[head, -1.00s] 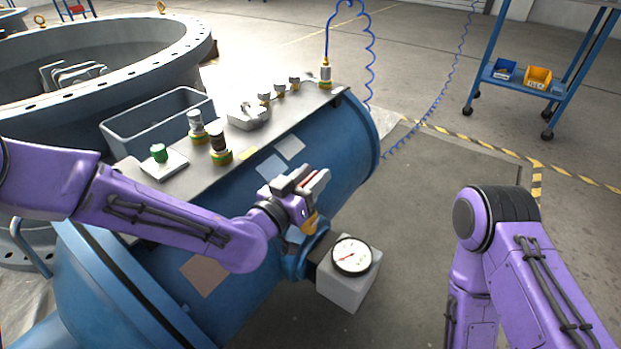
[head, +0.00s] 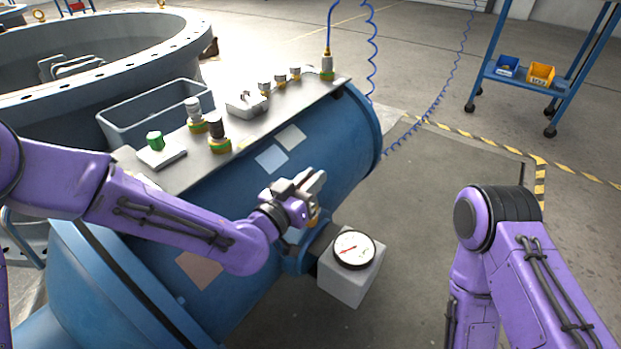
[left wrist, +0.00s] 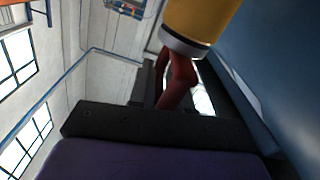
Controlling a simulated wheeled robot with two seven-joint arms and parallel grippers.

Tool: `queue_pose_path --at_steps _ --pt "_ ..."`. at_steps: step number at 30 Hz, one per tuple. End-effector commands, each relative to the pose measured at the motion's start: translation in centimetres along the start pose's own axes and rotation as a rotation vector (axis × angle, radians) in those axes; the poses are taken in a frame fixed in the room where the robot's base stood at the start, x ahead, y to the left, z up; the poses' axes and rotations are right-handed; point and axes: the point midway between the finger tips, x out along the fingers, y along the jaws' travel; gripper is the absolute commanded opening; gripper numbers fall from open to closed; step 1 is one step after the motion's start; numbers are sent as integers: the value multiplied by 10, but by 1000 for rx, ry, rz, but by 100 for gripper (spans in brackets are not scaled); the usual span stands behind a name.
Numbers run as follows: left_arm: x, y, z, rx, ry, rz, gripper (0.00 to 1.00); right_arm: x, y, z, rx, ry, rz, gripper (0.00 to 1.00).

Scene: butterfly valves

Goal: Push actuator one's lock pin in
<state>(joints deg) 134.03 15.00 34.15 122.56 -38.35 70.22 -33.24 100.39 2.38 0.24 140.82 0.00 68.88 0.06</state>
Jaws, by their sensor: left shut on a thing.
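The blue actuator (head: 345,165), a large cylinder, lies across the middle of the head view. My left gripper (head: 312,183) is at its near right side, above a small yellow part (head: 314,215) that it mostly covers. In the left wrist view a yellow cylinder (left wrist: 200,18) with a silver ring shows, and a dark red piece (left wrist: 178,82) extends from it to my gripper. My left gripper is shut on this red piece, which looks like the lock pin's handle. How deep the pin sits is hidden. My right gripper is out of view; only its arm shows.
A round gauge (head: 354,250) on a grey box (head: 347,284) stands just below my left gripper. Fittings and a green knob (head: 155,140) sit on the actuator's top plate (head: 180,180). A grey bin (head: 150,112) stands behind. The floor to the right is clear up to a blue cart (head: 520,82).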

Motion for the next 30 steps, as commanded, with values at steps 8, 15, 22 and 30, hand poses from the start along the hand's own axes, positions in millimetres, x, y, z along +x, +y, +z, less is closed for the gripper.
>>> queue_pose_path --at_steps 8,15,22,30 --pt "-2 2 6 -1 -14 3 38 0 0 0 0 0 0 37" --pt "-14 1 3 0 -13 2 38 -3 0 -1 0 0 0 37" --pt "-68 2 2 -1 -15 3 38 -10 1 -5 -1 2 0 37" --pt "-106 1 4 -1 -14 4 38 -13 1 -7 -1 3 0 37"
